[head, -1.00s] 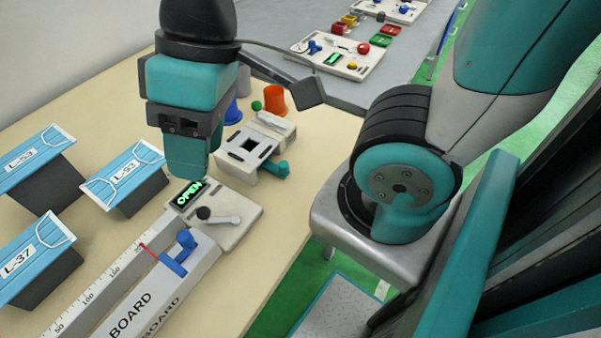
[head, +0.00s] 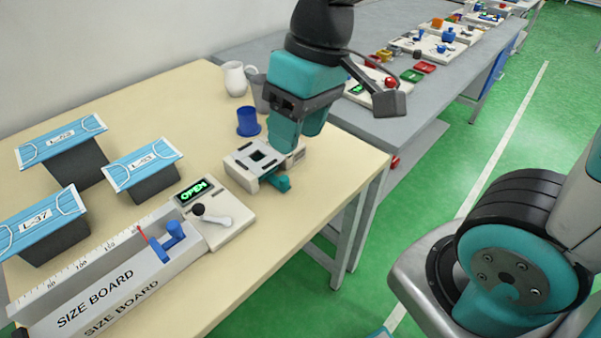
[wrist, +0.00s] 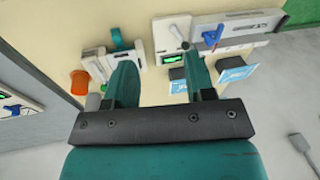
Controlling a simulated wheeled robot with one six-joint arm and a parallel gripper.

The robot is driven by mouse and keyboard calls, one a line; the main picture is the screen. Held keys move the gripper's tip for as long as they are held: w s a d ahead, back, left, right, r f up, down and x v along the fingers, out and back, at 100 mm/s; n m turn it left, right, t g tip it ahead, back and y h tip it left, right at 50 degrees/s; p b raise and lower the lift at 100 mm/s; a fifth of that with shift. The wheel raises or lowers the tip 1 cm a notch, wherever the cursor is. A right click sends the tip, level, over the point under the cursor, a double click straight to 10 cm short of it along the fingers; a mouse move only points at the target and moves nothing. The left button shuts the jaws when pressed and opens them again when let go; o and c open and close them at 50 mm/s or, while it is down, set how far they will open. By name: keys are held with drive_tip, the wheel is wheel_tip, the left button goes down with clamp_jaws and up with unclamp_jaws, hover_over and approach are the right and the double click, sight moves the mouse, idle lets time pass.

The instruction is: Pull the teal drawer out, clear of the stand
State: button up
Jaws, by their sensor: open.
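The teal drawer (head: 277,182) shows as a small teal piece sticking out of the near right side of a white stand (head: 241,168). The rest of it is hidden inside. In the wrist view the teal piece (wrist: 118,38) is at the upper left, on the white stand (wrist: 93,63). My gripper (head: 298,142) is open and points down above the stand's far right part, partly covering it in the head view.
A blue cup (head: 248,122), a white jug (head: 235,78) and a grey cup stand behind the stand. An OPEN display panel (head: 232,220) and the size board (head: 100,290) lie nearer, with masks on blocks (head: 145,165) at left. The table's right edge is close to the stand.

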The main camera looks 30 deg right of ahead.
drive_tip(key=w+d+f+m+h+b, duration=0.1)
drive_tip(key=w+d+f+m+h, duration=0.2)
drive_tip(key=w, duration=0.9)
drive_tip(key=b, duration=0.1)
approach(284, 178)
drive_tip(key=shift+y, duration=0.3)
wheel_tip(284, 178, down, 10)
drive_tip(key=shift+w+d+r, duration=0.1)
drive_tip(key=shift+w+d, duration=0.05)
clamp_jaws()
